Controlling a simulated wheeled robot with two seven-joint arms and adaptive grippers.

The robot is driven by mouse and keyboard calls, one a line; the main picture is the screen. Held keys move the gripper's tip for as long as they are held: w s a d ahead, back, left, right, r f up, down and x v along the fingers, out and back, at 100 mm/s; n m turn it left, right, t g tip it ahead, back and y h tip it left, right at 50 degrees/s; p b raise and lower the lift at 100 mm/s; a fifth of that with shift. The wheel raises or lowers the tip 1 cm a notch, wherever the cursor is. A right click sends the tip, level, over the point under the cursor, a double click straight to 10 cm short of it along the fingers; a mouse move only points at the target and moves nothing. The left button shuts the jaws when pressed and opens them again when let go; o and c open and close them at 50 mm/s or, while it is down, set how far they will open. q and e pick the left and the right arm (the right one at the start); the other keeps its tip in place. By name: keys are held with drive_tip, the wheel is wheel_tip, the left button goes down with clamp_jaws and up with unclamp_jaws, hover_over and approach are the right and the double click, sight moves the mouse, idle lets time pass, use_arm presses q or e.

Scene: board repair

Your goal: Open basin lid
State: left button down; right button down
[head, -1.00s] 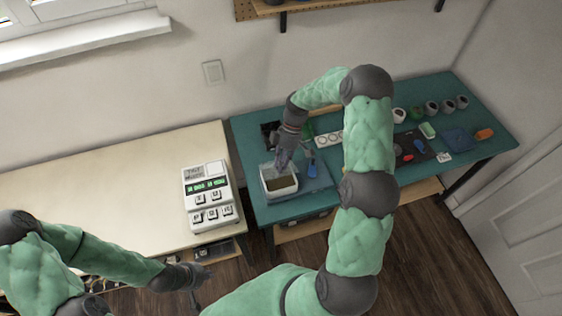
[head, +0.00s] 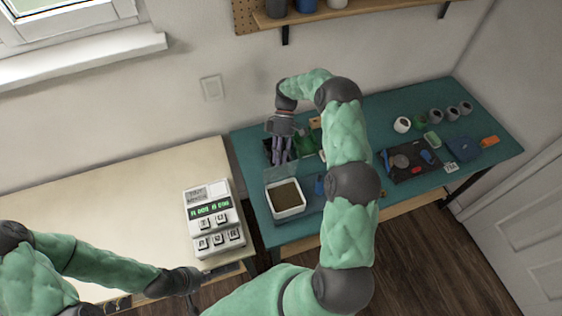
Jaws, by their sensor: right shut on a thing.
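The basin (head: 286,211) is a white box with brown contents, near the left front of the teal table. Its clear lid (head: 282,178) stands tilted up along the basin's back edge, leaving the top uncovered. My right gripper (head: 281,162) reaches down behind the basin, its fingers at the lid's upper edge and shut on the lid. The exact finger contact is small and hard to see. My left gripper (head: 191,303) hangs low in front of the cream table, its fingers partly cut off by the lower picture edge.
A white keypad device (head: 213,218) stands on the cream table (head: 110,205), left of the basin. The teal table (head: 372,98) also holds a dark mat (head: 400,172) with small parts, several cups and an orange item (head: 489,141). My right arm hides the table's middle.

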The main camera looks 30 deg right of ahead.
drive_tip(key=shift+w+f, duration=0.45)
drive_tip(key=shift+f, duration=0.1)
drive_tip(key=c, duration=1.1)
unclamp_jaws()
drive_tip(key=shift+o, duration=0.2)
drive_tip(key=shift+d+f, duration=0.1)
drive_tip(key=shift+w, duration=0.1)
drive_tip(key=shift+r, duration=0.2)
drive_tip(key=shift+w+r, duration=0.1)
drive_tip(key=v, duration=1.1)
drive_tip(key=shift+w+d+r, duration=0.15)
drive_tip(key=shift+d+r, duration=0.05)
